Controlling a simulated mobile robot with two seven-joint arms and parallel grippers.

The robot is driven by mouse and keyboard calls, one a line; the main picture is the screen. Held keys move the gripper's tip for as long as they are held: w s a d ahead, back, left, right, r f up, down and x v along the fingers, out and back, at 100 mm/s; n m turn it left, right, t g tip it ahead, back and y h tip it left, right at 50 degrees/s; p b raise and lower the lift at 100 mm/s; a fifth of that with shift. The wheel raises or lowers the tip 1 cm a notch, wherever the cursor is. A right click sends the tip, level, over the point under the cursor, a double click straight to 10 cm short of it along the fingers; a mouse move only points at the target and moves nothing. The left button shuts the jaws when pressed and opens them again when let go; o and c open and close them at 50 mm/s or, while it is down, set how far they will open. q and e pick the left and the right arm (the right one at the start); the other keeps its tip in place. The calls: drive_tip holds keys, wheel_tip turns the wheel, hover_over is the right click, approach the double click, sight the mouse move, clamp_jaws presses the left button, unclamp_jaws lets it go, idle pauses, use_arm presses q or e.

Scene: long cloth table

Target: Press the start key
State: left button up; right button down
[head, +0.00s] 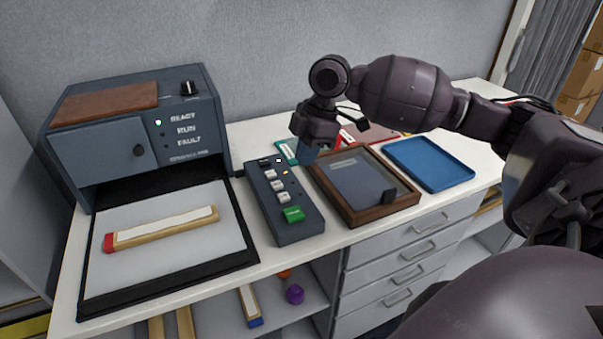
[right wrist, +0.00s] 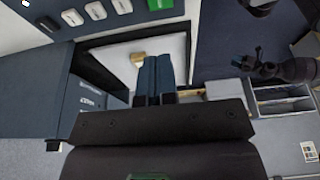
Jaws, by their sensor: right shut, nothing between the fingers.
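The dark key panel (head: 285,215) lies on the table with several pale keys and one green key (head: 293,214) at its near end. The green key's lettering is too small to read for sure. It also shows at the top edge of the right wrist view (right wrist: 160,4). My right gripper (head: 304,153) is over the panel's far right side, beyond the green key and apart from it. In the right wrist view its blue fingers (right wrist: 158,78) are together and empty. A dark arm end, likely my left gripper (right wrist: 252,68), shows small at the right of that view.
The machine (head: 140,125) has a green light by READY. Its black-edged bed (head: 170,275) holds a wooden strip (head: 165,228) with a red end. A wooden tray (head: 385,213) and a blue tray (head: 428,163) stand right of the panel. Drawers (head: 400,260) are below.

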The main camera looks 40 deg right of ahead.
approach(292, 213)
drive_tip(key=shift+w+a+r+b, duration=0.1)
drive_tip(key=shift+w+a+b, duration=0.1)
drive_tip(key=shift+a+b, duration=0.25)
drive_tip(key=x, duration=0.6)
drive_tip(key=shift+s+d+b, duration=0.1)
drive_tip(key=shift+d+b, duration=0.3)
drive_tip(key=shift+f, duration=0.4)
drive_tip(key=shift+f, duration=0.15)
